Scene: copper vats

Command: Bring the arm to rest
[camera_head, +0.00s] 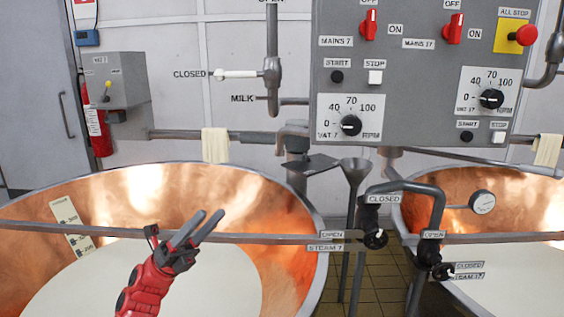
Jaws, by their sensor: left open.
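My left gripper (207,224) shows in the head view, on a red arm rising from the bottom edge. It appears over the left copper vat (175,182), in front of the vat's far inner wall. Its two grey fingers point up and to the right, with a gap between them. They are open and nothing is between them. My right gripper is not in the picture.
A long metal bar (90,232) crosses the view close to my left gripper; its depth gap is unclear. A second copper vat (480,190) stands at the right. A grey control panel (420,85) hangs behind.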

